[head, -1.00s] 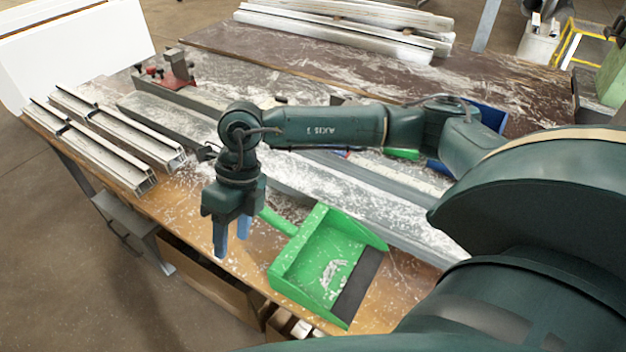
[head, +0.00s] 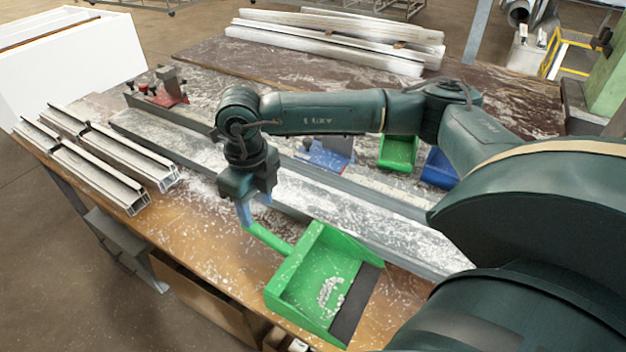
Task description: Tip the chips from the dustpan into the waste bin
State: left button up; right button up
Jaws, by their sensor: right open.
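A green dustpan (head: 301,282) lies on the wooden front part of the bench, with a dark lip at its right side. A small heap of pale chips (head: 330,292) lies in the pan. Its green handle (head: 268,238) points up and left. My right gripper (head: 254,213) points down at the handle's far end, with its blue fingers open and at or around the handle's end; I cannot tell whether they touch it. My left gripper is not in view. I cannot make out a waste bin for certain.
A long grey rail (head: 385,235) strewn with chips runs behind the dustpan. Two aluminium profiles (head: 100,180) lie at the left, near a red clamp (head: 168,95). Green (head: 398,152) and blue (head: 438,168) containers stand behind my arm. Long profiles (head: 335,40) lie at the back.

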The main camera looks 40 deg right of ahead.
aim_at(261, 230)
notch_tip(261, 230, down, 8)
jog(key=b, duration=0.4)
jog(key=shift+r+b, duration=0.25)
jog(key=shift+b, duration=0.05)
jog(key=shift+f, duration=0.2)
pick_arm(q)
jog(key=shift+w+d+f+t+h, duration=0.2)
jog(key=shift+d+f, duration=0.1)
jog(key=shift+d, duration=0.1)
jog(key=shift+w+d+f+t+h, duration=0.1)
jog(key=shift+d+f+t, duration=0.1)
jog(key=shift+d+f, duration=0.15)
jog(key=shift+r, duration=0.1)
pick_arm(e)
jog(key=shift+c, duration=0.6)
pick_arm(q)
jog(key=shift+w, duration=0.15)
pick_arm(e)
grip_shut()
